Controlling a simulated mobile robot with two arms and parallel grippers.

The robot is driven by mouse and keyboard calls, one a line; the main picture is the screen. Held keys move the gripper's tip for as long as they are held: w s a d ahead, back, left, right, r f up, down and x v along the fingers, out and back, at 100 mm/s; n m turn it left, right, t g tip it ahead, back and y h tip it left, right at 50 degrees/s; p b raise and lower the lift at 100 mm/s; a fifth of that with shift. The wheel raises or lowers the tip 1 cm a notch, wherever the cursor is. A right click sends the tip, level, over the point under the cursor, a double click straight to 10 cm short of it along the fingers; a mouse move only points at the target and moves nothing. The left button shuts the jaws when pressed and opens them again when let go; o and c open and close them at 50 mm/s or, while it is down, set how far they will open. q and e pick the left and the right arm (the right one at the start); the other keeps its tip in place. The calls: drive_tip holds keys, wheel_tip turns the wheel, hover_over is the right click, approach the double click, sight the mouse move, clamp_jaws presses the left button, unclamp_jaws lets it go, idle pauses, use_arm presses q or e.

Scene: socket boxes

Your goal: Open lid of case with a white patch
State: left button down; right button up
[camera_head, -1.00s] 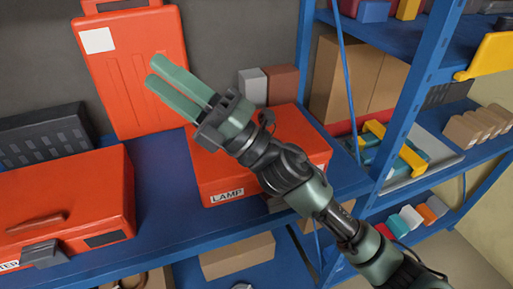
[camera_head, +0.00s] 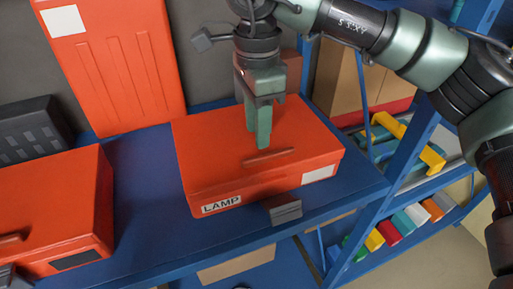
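A red case labelled LAMP (camera_head: 188,165) lies shut on the blue shelf, with a white patch (camera_head: 319,173) at the right of its front. A grey latch (camera_head: 284,209) sits at its front edge and a slim handle (camera_head: 268,156) shows near the front of the lid. My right gripper (camera_head: 262,143) points down over the lid, just behind this handle. Its fingers overlap in this view, so their opening is unclear, and I cannot tell whether they touch the lid. My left gripper is not in view.
A red case (camera_head: 115,65) stands upright behind, also with a white patch (camera_head: 64,20). Another red case (camera_head: 50,205) with a dark patch lies at left, near a black case (camera_head: 36,128). A blue rack (camera_head: 405,165) is at right. Bare shelf (camera_head: 142,190) separates the lying cases.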

sight(257, 156)
wheel_tip(257, 156, down, 5)
drive_tip(key=shift+f+p, duration=0.1)
drive_tip(key=shift+p, duration=0.8)
drive_tip(key=shift+f, duration=0.65)
clamp_jaws()
